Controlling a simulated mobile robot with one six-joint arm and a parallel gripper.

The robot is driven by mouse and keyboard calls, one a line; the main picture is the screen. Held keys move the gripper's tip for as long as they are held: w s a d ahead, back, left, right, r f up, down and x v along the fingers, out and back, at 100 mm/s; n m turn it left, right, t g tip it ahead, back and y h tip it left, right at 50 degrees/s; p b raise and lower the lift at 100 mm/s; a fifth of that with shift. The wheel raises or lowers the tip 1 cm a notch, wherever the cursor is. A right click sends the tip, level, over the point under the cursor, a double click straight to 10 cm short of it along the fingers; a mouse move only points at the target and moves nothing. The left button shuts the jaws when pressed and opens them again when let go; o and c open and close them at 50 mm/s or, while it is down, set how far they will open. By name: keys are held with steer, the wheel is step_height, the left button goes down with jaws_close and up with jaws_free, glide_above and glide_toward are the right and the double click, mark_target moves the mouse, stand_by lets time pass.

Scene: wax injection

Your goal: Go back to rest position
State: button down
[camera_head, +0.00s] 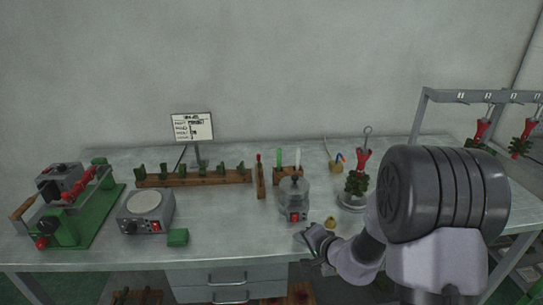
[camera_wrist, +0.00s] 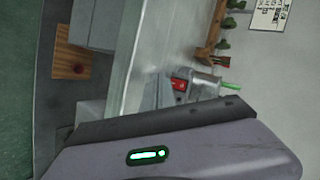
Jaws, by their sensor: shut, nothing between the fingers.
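My gripper (camera_head: 310,240) is at the front edge of the metal workbench (camera_head: 230,235), to the right of the table's middle. It looks shut with nothing held. My grey arm comes in from the lower right and covers part of the bench's right side. In the wrist view, my gripper's housing with a green light fills the bottom, and the view is turned sideways. A small round pot machine with a red switch (camera_head: 293,196) stands just behind my gripper; its red switch also shows in the wrist view (camera_wrist: 180,86).
A green clamp machine (camera_head: 75,215) and a grey hotplate (camera_head: 147,212) stand at left, with a green block (camera_head: 178,237). A wooden rack (camera_head: 195,179) and sign (camera_head: 192,127) are behind. A wax tree (camera_head: 357,183) stands close to my arm; a hanging rack (camera_head: 480,96) is at right.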

steer(key=s+a+r+n+g+y, duration=0.2)
steer(key=s+a+r+n, duration=0.1)
steer(key=s+a+r, duration=0.4)
steer(key=s+a+r+n+g+y, duration=0.1)
steer(key=s+a+r+n+y, duration=0.1)
steer(key=s+a+r, duration=0.5)
steer(key=s+d+r+n+g+h, duration=0.1)
steer(key=s+d+r, duration=0.1)
steer(key=s, duration=0.4)
steer(key=s+d+r+n+g+h, duration=0.1)
steer(key=s+r, duration=0.1)
steer(key=s, duration=0.3)
steer(key=s+d+h, duration=0.4)
steer(key=s+d, duration=0.2)
steer(key=d, duration=0.1)
steer(key=shift+r+m, duration=0.2)
steer(key=shift+m, duration=0.2)
